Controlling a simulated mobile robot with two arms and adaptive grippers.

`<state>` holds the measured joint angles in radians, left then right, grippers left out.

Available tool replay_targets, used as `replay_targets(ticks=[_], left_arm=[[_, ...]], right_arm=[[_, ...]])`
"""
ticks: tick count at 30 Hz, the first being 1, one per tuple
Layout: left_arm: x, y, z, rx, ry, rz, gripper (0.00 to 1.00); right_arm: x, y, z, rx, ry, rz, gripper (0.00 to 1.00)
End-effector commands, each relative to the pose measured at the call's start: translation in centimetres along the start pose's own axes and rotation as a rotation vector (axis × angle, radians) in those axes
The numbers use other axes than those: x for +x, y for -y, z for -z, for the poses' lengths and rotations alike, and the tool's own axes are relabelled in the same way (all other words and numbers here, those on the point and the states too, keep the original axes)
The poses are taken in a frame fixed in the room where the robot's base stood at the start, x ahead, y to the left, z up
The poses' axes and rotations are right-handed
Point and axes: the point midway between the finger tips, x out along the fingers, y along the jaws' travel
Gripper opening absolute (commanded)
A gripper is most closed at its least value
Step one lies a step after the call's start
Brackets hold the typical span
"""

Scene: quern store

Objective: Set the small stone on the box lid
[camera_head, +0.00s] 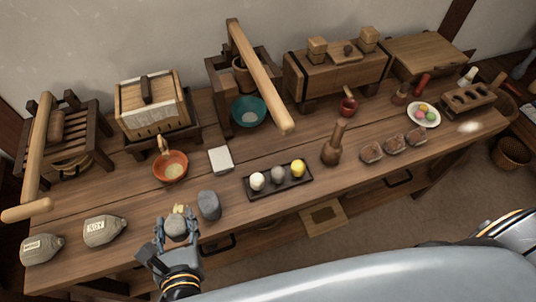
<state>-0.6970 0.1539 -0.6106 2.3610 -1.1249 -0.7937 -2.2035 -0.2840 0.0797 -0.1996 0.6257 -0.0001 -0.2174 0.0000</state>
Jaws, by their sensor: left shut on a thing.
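My left gripper (177,230) is at the front edge of the bench, left of centre. It is shut on a small grey stone (176,223), partly hidden by the fingers. A small yellowish piece (180,209) shows just behind that stone. A darker grey stone (209,205) stands on the bench just right of the gripper. A long wooden box (337,78) stands at the back, with a knob and two wooden blocks on top. A flat-lidded wooden box (428,52) stands to its right. I cannot tell which lid is meant. My right gripper is not in view.
A black tray (278,188) holds a white, a grey and a yellow ball. An orange bowl (170,167), a white block (220,160) and a wooden pestle (334,145) stand mid-bench. Two labelled sacks (104,230) lie at left. A wooden beam (258,75) juts forward at the back.

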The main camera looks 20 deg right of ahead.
Motion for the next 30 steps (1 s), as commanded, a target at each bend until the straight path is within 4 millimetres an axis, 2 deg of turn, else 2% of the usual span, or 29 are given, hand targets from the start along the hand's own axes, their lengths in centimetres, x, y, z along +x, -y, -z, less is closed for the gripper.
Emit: replay_targets(ticks=[3, 8, 11, 19, 20, 21, 27, 30], left_arm=[[-0.1, 0.0, 0.0, 0.001, 0.002, 0.003, 0.04], [0.6, -0.1, -0.1, 0.001, 0.005, 0.001, 0.04], [2.4, -0.3, -0.2, 0.001, 0.008, 0.000, 0.04], [9.6, -1.4, 0.0, 0.001, 0.007, -0.001, 0.04], [10.4, -1.6, 0.1, -0.001, 0.005, -0.001, 0.04], [11.3, -1.6, 1.1, 0.000, 0.002, -0.001, 0.04], [14.7, -2.0, 2.9, -0.002, 0.002, 0.000, 0.04], [15.4, -2.1, 3.2, -0.001, 0.003, 0.002, 0.04]], right_arm=[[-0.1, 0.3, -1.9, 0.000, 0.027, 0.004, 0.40], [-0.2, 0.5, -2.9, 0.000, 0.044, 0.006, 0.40], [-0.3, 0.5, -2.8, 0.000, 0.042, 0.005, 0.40], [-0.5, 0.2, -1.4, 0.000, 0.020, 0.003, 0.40], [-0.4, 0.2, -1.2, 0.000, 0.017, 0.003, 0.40], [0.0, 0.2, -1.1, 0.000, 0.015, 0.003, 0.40], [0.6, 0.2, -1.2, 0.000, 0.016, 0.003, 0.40], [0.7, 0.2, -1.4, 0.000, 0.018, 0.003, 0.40]])
